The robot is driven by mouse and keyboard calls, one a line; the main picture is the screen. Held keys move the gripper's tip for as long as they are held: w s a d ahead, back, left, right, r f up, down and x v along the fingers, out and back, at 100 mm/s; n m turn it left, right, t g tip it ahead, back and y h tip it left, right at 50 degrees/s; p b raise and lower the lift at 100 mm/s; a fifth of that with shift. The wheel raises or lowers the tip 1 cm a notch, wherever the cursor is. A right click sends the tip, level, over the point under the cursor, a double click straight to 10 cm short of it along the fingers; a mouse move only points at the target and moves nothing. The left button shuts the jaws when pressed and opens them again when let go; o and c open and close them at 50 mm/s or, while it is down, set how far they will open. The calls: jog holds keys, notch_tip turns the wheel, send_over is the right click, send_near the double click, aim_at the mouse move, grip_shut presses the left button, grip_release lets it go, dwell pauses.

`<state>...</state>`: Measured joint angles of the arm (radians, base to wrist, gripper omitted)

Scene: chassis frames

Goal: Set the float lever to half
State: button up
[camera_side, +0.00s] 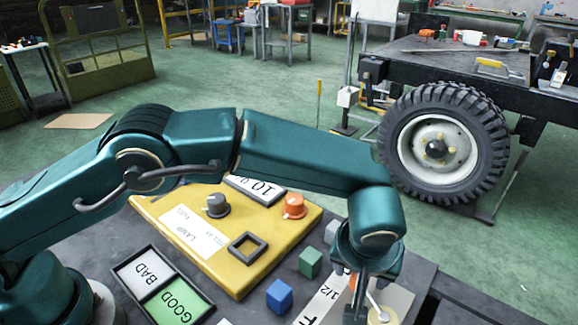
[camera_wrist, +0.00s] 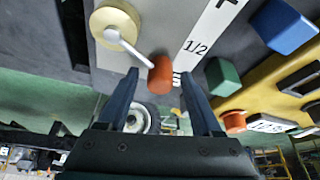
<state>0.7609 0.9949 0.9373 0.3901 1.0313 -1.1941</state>
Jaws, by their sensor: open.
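The float lever has a cream round hub (camera_wrist: 115,24), a thin pale rod (camera_wrist: 131,48) and an orange knob (camera_wrist: 160,76). In the side view the hub (camera_side: 382,316) is at the bottom, partly cut off. A white scale strip (camera_wrist: 210,30) beside it reads 1/2; its lower mark is partly hidden. The rod points toward the strip's lower part, below 1/2 in the wrist view. My gripper (camera_wrist: 158,74) is open, and the knob appears between its fingertips. I cannot tell whether the fingers touch it. In the side view my gripper (camera_side: 366,298) hides part of the lever.
A blue block (camera_side: 279,297) and a green block (camera_side: 310,263) stand left of the strip. A yellow panel (camera_side: 265,275) with a grey knob (camera_side: 216,205) and an orange knob (camera_side: 294,206) lies behind them. A BAD/GOOD tray (camera_side: 207,304) is at the lower left.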

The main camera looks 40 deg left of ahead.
grip_shut()
jog(key=shift+r, duration=0.1)
dwell(1.2)
